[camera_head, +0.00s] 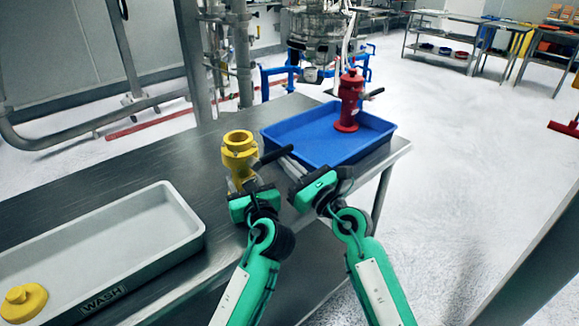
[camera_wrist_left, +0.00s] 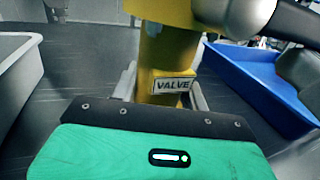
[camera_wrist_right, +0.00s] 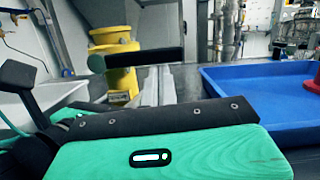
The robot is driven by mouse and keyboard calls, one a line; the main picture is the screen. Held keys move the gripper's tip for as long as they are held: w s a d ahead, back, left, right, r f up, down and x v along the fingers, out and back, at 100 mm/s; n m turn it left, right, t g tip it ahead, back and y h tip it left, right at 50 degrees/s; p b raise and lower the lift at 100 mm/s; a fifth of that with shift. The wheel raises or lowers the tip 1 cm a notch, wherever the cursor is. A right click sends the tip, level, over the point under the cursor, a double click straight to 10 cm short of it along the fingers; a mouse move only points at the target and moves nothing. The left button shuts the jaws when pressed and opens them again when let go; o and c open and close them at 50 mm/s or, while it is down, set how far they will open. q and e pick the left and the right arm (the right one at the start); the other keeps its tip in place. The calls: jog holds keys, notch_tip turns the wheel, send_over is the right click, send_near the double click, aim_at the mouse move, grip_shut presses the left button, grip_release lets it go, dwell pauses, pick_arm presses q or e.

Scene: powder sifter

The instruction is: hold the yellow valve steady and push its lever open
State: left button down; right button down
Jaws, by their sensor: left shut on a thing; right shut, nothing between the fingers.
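The yellow valve (camera_head: 239,155) stands upright on the steel table, with a black lever (camera_head: 271,158) sticking out to its right. In the left wrist view its yellow body (camera_wrist_left: 166,60) carries a VALVE label. My left gripper (camera_head: 245,186) is shut on the lower body of the valve. My right gripper (camera_head: 293,166) is shut and empty, to the right of the valve beside the lever's end. In the right wrist view the lever (camera_wrist_right: 150,58) lies across the view beyond my fingers (camera_wrist_right: 155,85). Whether they touch the lever is unclear.
A blue tray (camera_head: 275,137) holding a red valve (camera_head: 349,100) is at the table's right end. A grey tray (camera_head: 190,222) marked WASH, with a yellow cap (camera_head: 24,301), is at the front left. Bare steel tabletop (camera_head: 150,160) lies between.

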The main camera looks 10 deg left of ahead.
aim_at(290, 145)
jog(key=shift+r+n, duration=0.25)
jog(key=shift+n, duration=0.05)
jog(key=shift+w+d+r+n+g+y, duration=0.15)
jog(key=shift+r+n+g+y, duration=0.2)
jog(key=shift+r+n, duration=0.55)
notch_tip(290, 145, up, 3)
jog(key=n+g, duration=0.1)
jog(key=n, duration=0.2)
jog(key=n+g, duration=0.1)
jog(key=n, duration=0.2)
jog(key=shift+n+y, duration=0.25)
jog(key=shift+n, duration=0.15)
jog(key=n, duration=0.1)
jog(key=s+r+n+g, duration=0.1)
jog(key=shift+a+r+n, duration=0.15)
jog(key=shift+a+n, duration=0.15)
jog(key=shift+a, duration=0.1)
jog(key=shift+w+d, duration=0.1)
jog(key=shift+w, duration=0.05)
